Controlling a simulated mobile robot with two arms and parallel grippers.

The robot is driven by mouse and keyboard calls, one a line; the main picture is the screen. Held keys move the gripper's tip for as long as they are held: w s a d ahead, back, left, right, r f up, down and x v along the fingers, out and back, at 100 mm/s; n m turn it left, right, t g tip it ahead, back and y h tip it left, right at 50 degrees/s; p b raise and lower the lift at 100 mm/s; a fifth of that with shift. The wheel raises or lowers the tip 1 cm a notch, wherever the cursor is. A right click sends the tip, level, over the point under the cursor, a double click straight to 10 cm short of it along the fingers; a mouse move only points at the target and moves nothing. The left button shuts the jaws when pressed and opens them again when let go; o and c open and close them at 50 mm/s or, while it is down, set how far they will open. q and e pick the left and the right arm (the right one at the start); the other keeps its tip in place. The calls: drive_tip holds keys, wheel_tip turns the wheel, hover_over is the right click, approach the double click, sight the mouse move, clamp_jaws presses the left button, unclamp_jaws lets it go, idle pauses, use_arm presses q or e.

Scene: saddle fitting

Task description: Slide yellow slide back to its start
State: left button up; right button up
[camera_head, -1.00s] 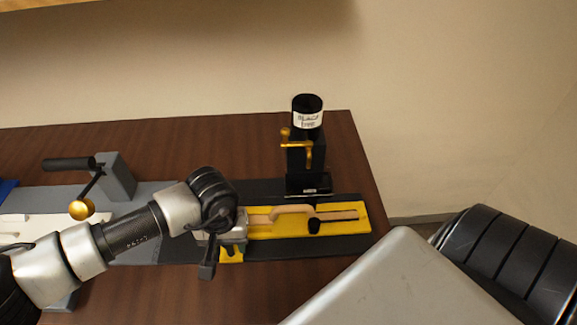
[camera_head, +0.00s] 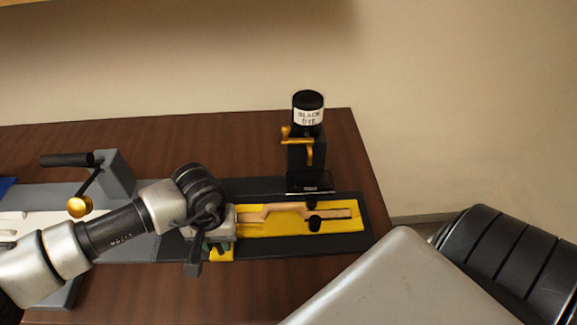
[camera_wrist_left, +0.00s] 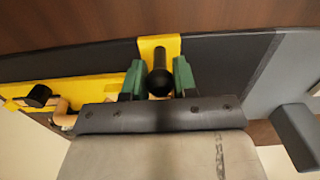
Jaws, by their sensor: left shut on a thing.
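The yellow slide (camera_head: 282,228) lies on a dark track (camera_head: 345,247) on the table, with a tan strip (camera_head: 270,210) and two black knobs (camera_head: 313,225) on it. My left gripper (camera_head: 220,243) is at the slide's left end, over its yellow tab. In the left wrist view, the green fingers of my left gripper (camera_wrist_left: 159,76) stand either side of a black handle (camera_wrist_left: 159,84) on the yellow tab (camera_wrist_left: 158,44), shut on it. In the head view my arm hides this handle. My right gripper is not in view.
A black dye bottle (camera_head: 308,108) stands on a black stand with a brass lever (camera_head: 299,140) behind the track. A grey block with a crank (camera_head: 117,175) stands at the left.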

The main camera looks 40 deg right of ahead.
use_arm(q)
drive_tip(key=shift+s, duration=0.1)
drive_tip(key=shift+w+a+f+b, duration=0.1)
drive_tip(key=shift+w+a+b, duration=0.25)
drive_tip(key=shift+b, duration=0.15)
drive_tip(key=shift+w+a, duration=0.25)
drive_tip(key=shift+a, duration=0.15)
drive_tip(key=shift+w+a+b, duration=0.35)
drive_tip(key=shift+a+b, duration=0.2)
drive_tip(key=shift+w+a, duration=0.2)
drive_tip(key=shift+a, duration=0.15)
drive_tip(key=shift+w+a+b, duration=0.3)
drive_tip(key=shift+a+b, duration=0.05)
drive_tip(key=shift+b, duration=0.1)
drive_tip(key=shift+w+a+b, duration=0.35)
drive_tip(key=shift+w+a, duration=0.05)
drive_tip(key=shift+a, duration=0.2)
drive_tip(key=shift+w+a+b, duration=0.3)
drive_tip(key=shift+w+a, duration=0.05)
drive_tip(key=shift+a, duration=0.25)
drive_tip(key=shift+w+a+b, duration=0.7)
drive_tip(key=shift+w+a, duration=0.05)
drive_tip(key=shift+a, duration=0.25)
drive_tip(key=shift+w+a+b, duration=0.7)
drive_tip(key=shift+a, duration=0.25)
drive_tip(key=shift+r, duration=0.25)
